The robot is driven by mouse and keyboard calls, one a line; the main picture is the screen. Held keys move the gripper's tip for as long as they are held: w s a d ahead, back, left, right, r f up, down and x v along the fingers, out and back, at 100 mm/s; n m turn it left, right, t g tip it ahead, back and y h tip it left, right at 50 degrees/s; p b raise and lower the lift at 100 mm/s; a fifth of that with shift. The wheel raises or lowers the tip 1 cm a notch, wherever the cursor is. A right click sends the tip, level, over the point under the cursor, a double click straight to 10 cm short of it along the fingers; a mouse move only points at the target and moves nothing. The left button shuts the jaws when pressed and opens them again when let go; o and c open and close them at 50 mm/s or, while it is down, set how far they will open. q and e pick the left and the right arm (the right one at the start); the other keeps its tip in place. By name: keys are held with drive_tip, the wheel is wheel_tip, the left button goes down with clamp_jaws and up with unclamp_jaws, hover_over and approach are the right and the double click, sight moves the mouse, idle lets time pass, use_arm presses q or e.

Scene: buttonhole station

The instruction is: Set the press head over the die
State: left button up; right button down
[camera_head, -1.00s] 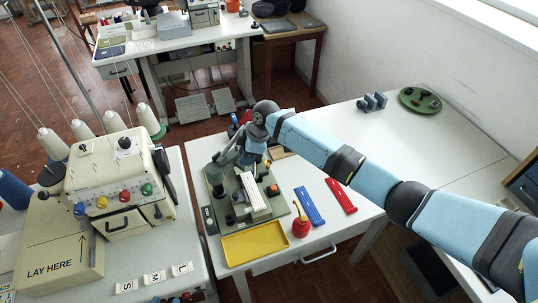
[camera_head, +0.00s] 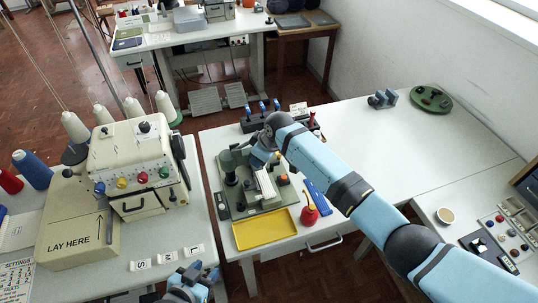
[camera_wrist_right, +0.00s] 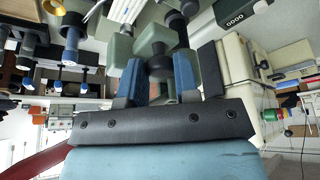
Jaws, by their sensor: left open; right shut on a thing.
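The press stands on a green base plate (camera_head: 275,200) on the middle table, with dark posts and grey-green parts on it. My right gripper (camera_head: 257,160) is down at its back. In the right wrist view my right gripper (camera_wrist_right: 158,78) has its blue-padded fingers shut around a grey-green part with a dark cylinder, apparently the press head (camera_wrist_right: 153,42). In the head view the arm and wrist partly cover it. I cannot tell the die apart from the dark round parts, nor whether the head is over it. My left gripper (camera_head: 204,270) is open and empty at the bottom edge.
The cream machine (camera_head: 140,165) is at left. The right table (camera_head: 420,135) is largely clear.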

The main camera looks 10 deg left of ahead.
drive_tip(key=shift+a, duration=0.1)
idle(0.3)
drive_tip(key=c, duration=0.8)
unclamp_jaws()
drive_tip(key=shift+c, duration=0.2)
drive_tip(key=b+v, duration=0.1)
drive_tip(key=v, duration=1.3)
drive_tip(key=shift+s, duration=0.1)
